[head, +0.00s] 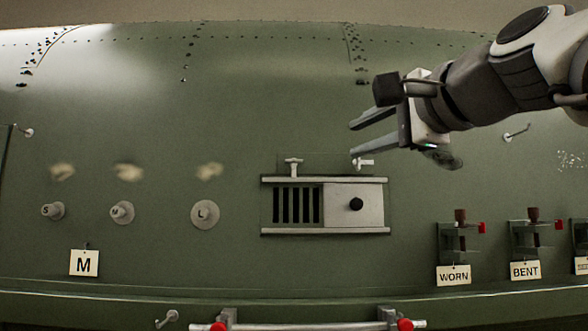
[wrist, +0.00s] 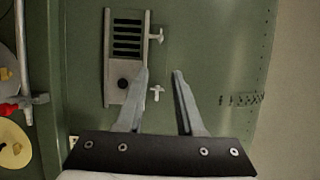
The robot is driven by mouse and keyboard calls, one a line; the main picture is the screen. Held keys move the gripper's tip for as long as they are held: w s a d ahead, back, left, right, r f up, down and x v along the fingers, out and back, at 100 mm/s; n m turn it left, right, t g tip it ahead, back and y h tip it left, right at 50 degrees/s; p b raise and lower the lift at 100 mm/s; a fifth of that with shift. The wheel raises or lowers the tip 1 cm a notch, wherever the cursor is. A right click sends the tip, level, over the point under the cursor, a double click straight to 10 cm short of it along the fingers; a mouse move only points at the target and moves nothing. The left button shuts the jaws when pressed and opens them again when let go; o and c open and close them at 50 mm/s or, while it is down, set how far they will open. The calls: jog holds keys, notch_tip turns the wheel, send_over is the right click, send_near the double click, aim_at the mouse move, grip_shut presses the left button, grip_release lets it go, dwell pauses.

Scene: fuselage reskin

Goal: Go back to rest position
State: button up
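My gripper (head: 353,139) is in front of the green fuselage panel, above and right of the vent. Its two fingers are spread apart with nothing between them, and the wrist view shows this gripper (wrist: 161,73) open too. The vent panel (head: 370,218) has dark slots on its left and a sliding cover with a black knob (head: 356,204) on its right; it also shows in the wrist view (wrist: 112,98). Two white T-shaped latches sit above the vent, the left one (head: 293,167) upright and the right one (head: 362,163) turned sideways near my lower fingertip. I cannot tell whether the fingertip touches it.
Clamps with WORN (head: 454,275) and BENT (head: 525,271) tags are at the lower right. A rail with red-tipped ends (head: 310,325) crosses the bottom.

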dwell(0.4)
jog(key=s+f+n+g+h, duration=0.2)
jog(key=s+f+n+g, duration=0.1)
jog(key=f, duration=1.4)
jog(key=s+d+f+n+g+h, duration=0.1)
jog(key=s+f+n+g, duration=0.3)
jog(key=f, duration=1.3)
jog(key=s+d+f+n+g+h, duration=0.1)
jog(key=s+f+n+g+h, duration=0.3)
jog(key=f, duration=1.3)
jog(key=s+n, duration=0.2)
jog(key=s, duration=0.1)
jog(key=shift+d+f+n, duration=0.15)
jog(key=shift+d+n, duration=0.1)
jog(key=shift+n, duration=0.05)
